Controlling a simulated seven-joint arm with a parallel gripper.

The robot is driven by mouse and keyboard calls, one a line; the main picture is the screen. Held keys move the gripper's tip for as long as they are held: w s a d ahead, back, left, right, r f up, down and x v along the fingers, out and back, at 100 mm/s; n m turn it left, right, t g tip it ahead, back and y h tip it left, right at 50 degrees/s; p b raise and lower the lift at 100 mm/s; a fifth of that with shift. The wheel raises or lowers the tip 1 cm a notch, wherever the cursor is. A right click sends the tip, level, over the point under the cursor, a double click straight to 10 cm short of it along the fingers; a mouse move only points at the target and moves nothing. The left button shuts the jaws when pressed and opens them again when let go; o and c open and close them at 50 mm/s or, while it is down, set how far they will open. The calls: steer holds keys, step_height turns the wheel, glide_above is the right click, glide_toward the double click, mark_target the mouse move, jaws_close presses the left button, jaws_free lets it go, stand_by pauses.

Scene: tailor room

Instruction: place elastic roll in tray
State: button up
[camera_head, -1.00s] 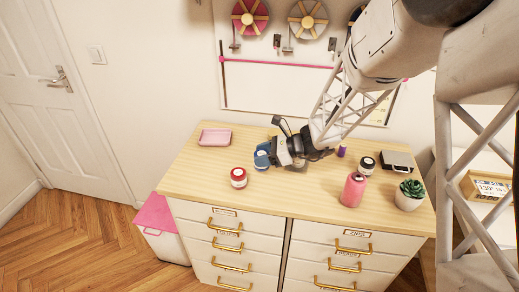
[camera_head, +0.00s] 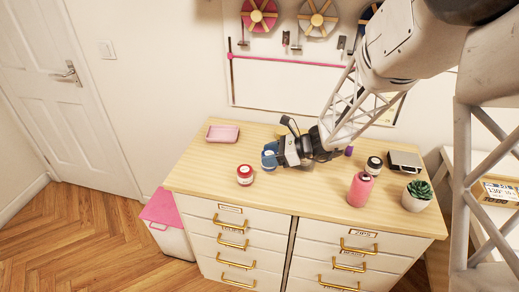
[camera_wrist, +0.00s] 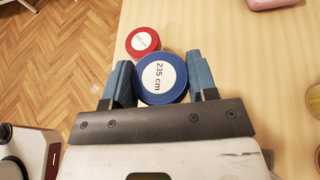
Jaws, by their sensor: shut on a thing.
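A blue roll (camera_wrist: 163,84) with a white "235 cm" label sits between the two fingers of my gripper (camera_wrist: 162,82) in the wrist view. My gripper is shut on it. In the head view my gripper (camera_head: 270,158) is low over the wooden dresser top, with the blue roll (camera_head: 269,161) partly hidden by the fingers. The pink tray (camera_head: 222,133) lies at the dresser's back left, left of and apart from my gripper. A corner of it shows at the top right of the wrist view (camera_wrist: 272,3).
A red roll (camera_head: 245,175) stands close by at the front left; it also shows in the wrist view (camera_wrist: 143,41). The dresser top between gripper and tray looks clear.

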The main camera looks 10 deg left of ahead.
steer(key=w+a, duration=0.2)
steer(key=a, duration=0.5)
steer(key=w+a, duration=0.3)
steer(key=a, duration=0.4)
steer(key=shift+r+n+g, duration=0.3)
steer(key=shift+r+g, duration=0.05)
steer(key=shift+g, duration=0.05)
steer(key=shift+a, duration=0.1)
glide_above(223, 136)
steer(key=shift+w+f, duration=0.2)
steer(key=shift+f, duration=0.55)
steer(key=shift+f, duration=0.1)
steer(key=shift+f, duration=1.65)
steer(key=shift+f, duration=0.15)
steer(key=o, duration=0.9)
